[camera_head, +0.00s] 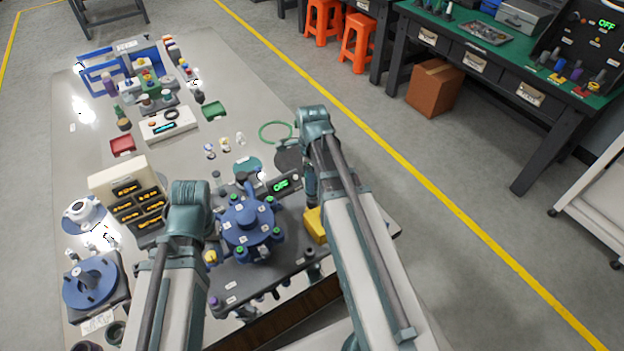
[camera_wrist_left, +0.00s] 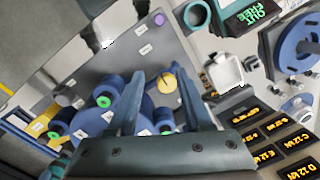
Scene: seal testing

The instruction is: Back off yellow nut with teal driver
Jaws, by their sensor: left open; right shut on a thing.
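The yellow nut (camera_head: 210,257) sits at the left side of the blue round housing (camera_head: 248,228), on the dark base plate. In the left wrist view the nut (camera_wrist_left: 167,84) lies between the spread fingertips of my open left gripper (camera_wrist_left: 163,80), with no clear contact. In the head view, my left forearm hides most of that gripper. My right gripper (camera_head: 311,188) is mostly hidden by its own arm, right of the housing. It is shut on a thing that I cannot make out. I cannot make out the teal driver for sure.
A display reading OFF (camera_head: 280,185) stands behind the housing, which carries several green-topped posts. A yellow block (camera_head: 315,225) lies right of it.

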